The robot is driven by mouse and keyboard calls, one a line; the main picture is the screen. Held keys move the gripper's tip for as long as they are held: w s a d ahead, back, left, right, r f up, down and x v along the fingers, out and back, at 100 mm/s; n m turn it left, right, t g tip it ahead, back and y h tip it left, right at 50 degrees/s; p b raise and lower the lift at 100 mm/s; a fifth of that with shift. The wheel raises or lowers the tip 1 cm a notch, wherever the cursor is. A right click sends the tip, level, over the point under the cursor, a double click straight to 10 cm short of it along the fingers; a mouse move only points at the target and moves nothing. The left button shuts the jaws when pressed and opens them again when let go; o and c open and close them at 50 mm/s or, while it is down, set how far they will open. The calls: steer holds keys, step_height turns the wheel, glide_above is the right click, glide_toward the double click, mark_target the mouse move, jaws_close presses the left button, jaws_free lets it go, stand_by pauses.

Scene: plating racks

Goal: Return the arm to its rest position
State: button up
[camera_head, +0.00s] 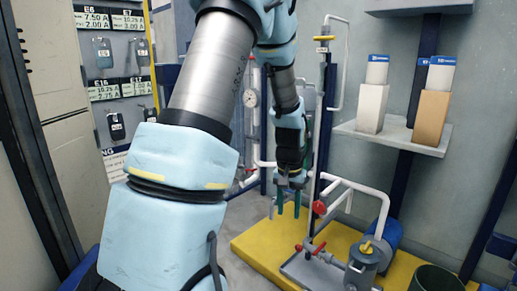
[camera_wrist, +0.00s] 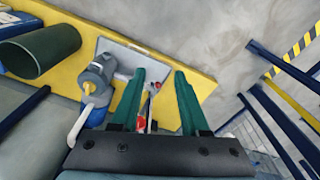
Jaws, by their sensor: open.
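My arm reaches from the left foreground up and over to the middle in the head view. My gripper (camera_head: 288,214) hangs there with its green fingers pointing down, beside the pipework. In the wrist view my gripper (camera_wrist: 158,76) shows two green fingers spread apart, with nothing between them that they hold. Below the fingers are a grey tray and a red valve handle, apart from the fingertips as far as I can tell.
A grey pump (camera_head: 365,262) stands on a yellow platform (camera_head: 262,238) near my gripper, with white pipes and red valves (camera_head: 319,208). A shelf (camera_head: 400,137) with boxes is at right. Tags hang on a left wall panel (camera_head: 112,75). A dark green bin (camera_head: 436,279) is at lower right.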

steer(key=s+a+r+n, duration=0.2)
steer(key=s+a+r, duration=0.1)
steer(key=s+a, duration=0.4)
steer(key=s+a+r+n, duration=0.1)
steer(key=s+a+r, duration=0.3)
steer(key=a, duration=0.4)
step_height(320, 180, up, 25)
steer(key=p, duration=2.5)
steer(key=shift+s+t, duration=0.25)
steer(key=shift+t, duration=0.15)
